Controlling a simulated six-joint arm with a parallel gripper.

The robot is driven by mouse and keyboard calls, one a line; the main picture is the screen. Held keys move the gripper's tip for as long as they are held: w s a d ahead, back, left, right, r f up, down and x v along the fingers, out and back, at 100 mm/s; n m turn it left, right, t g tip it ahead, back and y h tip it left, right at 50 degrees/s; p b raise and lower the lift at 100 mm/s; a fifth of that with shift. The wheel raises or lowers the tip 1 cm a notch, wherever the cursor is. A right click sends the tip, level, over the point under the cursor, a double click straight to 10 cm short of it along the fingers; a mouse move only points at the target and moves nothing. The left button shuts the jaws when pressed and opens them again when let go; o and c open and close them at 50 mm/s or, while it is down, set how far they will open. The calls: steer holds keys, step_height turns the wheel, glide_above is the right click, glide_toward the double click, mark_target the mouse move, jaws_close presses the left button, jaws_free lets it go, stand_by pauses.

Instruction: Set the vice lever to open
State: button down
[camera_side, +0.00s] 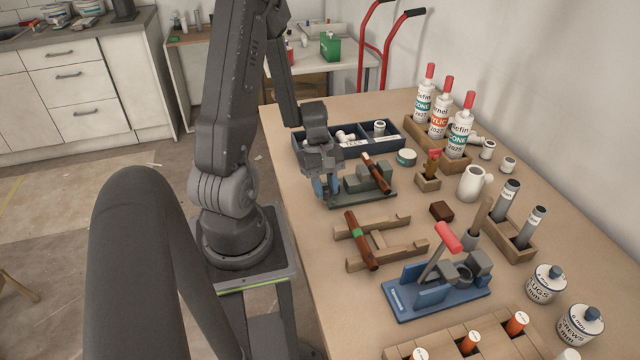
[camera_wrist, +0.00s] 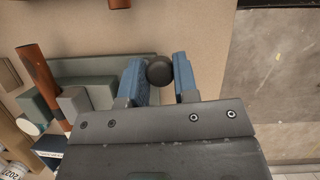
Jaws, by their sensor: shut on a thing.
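The grey-green vice (camera_side: 371,178) stands on the bench just right of my gripper (camera_side: 326,188). A brown rod-like piece (camera_side: 376,167) rests in its jaws, tilted. In the wrist view, the vice (camera_wrist: 100,95) lies left of my gripper (camera_wrist: 158,68). A dark round knob (camera_wrist: 160,70), apparently the end of the vice lever, sits between my two blue fingers. My gripper is shut on it. The lever's shaft is hidden behind my gripper, so I cannot tell its angle.
A dark blue tray (camera_side: 390,142) stands behind the vice. A wooden rack (camera_side: 392,243) with a brown handle (camera_side: 358,238) lies in front. A blue fixture with a red-tipped lever (camera_side: 405,305) stands front right. Bare bench lies along the left edge.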

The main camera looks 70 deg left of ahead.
steer(key=shift+w+d+n+t, duration=0.25)
steer(key=shift+w+n+t, duration=0.1)
steer(key=shift+n, duration=0.4)
steer(key=shift+w+d+n+t, duration=0.2)
steer(key=shift+w+n+t, duration=0.1)
steer(key=shift+n, duration=0.45)
steer(key=c, duration=0.9)
jaws_free()
steer(key=v, duration=1.3)
steer(key=shift+w+d+r, duration=0.1)
steer(key=shift+r, duration=0.4)
